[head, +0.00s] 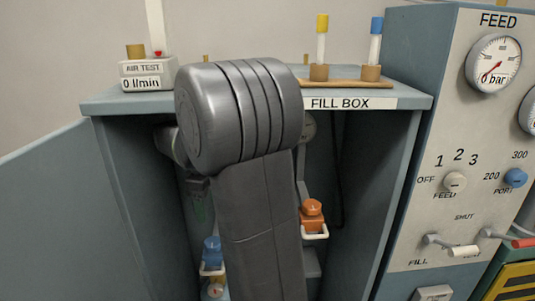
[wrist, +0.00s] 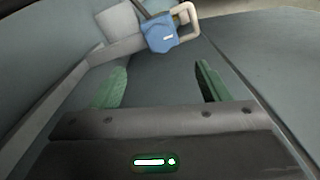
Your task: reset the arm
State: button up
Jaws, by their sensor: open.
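My arm reaches into the open-fronted fill box (head: 410,104) and covers much of its inside in the head view. My gripper (wrist: 158,80) is open in the wrist view, with its two green fingers wide apart and nothing between them. A blue fitting (wrist: 160,34) with a pale loop handle is beyond the fingertips, apart from them. A blue fitting with a white handle (head: 212,249) also shows low at the left inside the box in the head view. My gripper is mostly hidden behind my arm there.
An orange fitting (head: 312,214) with a white handle is right of my arm in the box. On top stand the air test unit (head: 148,75) and yellow-topped (head: 321,45) and blue-topped (head: 375,45) tubes. The feed panel (head: 450,130) stands at the right.

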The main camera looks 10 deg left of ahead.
notch_tip(320, 180, down, 13)
jog(key=shift+r+b, duration=0.2)
jog(key=shift+b, duration=0.85)
jog(key=shift+r, duration=0.1)
